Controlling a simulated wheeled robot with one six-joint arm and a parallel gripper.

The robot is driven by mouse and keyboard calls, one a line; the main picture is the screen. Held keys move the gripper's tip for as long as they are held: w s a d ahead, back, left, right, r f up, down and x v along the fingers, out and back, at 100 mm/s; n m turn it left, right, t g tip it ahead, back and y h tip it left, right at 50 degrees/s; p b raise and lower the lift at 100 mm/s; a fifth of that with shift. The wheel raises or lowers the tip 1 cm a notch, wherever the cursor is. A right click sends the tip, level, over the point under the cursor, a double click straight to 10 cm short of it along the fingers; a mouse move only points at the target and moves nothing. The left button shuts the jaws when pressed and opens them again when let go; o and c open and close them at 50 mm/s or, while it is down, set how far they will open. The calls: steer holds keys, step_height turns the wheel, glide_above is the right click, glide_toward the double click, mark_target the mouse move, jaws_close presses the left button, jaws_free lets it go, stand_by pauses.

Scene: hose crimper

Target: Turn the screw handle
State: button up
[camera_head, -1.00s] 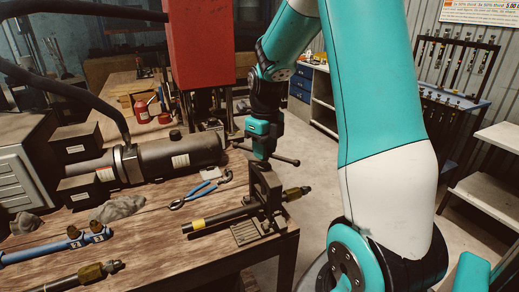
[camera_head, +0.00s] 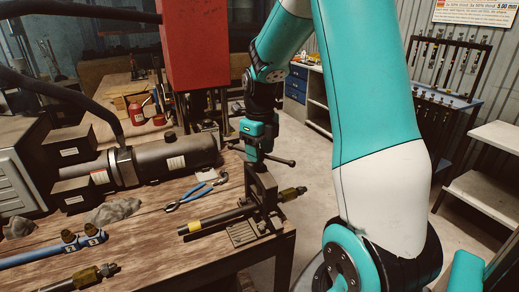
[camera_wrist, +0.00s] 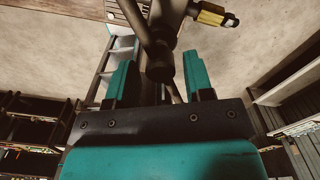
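The screw handle is a dark crossbar (camera_head: 282,161) on top of a dark clamp-like crimper (camera_head: 262,186) at the table corner. Its right end sticks out past my gripper. In the wrist view, a dark rod with a round end (camera_wrist: 160,68) lies between the two teal fingers.
The wooden table (camera_head: 150,235) also holds blue-handled pliers (camera_head: 190,197), a grey cylinder (camera_head: 180,157) and a blue hose (camera_head: 35,257). A red block (camera_head: 195,45) stands behind. Floor is open right of the table corner.

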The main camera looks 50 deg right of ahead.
steer(key=shift+o, duration=0.2)
steer(key=shift+r, duration=0.1)
step_height(320, 180, up, 17)
steer(key=b, duration=0.2)
steer(key=shift+r, duration=0.15)
steer(key=shift+c, duration=0.5)
